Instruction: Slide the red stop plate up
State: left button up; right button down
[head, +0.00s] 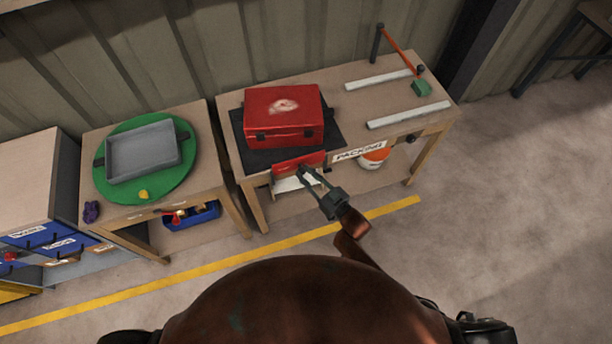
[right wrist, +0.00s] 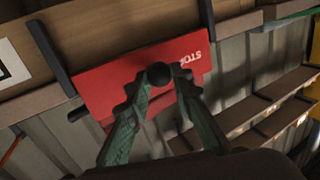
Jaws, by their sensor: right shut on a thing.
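The red stop plate (head: 299,162) is at the front edge of the packing bench, below the red case. In the right wrist view the plate (right wrist: 140,77) shows white STOP lettering and sits between two dark upright guides. A round dark knob (right wrist: 159,74) stands out from its face. My right gripper (head: 303,172) is at the plate's front; in the right wrist view its fingers (right wrist: 162,88) are closed around the knob. My left gripper is not in view.
A red case (head: 284,116) rests on a dark mat (head: 242,146) on the packing bench (head: 345,124), directly behind the plate. Two pale rails (head: 409,115) and a green block (head: 421,88) are at the right. A green turntable (head: 180,187) with a grey tray (head: 143,151) stands left. The floor at right is clear.

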jog(key=shift+a+r, duration=0.1)
jog(key=shift+r, duration=0.25)
jog(key=c, duration=1.9)
grip_release()
jog(key=shift+c, duration=0.2)
jog(key=shift+o, duration=1)
jog(key=shift+f, duration=0.1)
jog(key=shift+s, duration=0.1)
jog(key=v, duration=1.2)
jog(key=shift+f, duration=0.1)
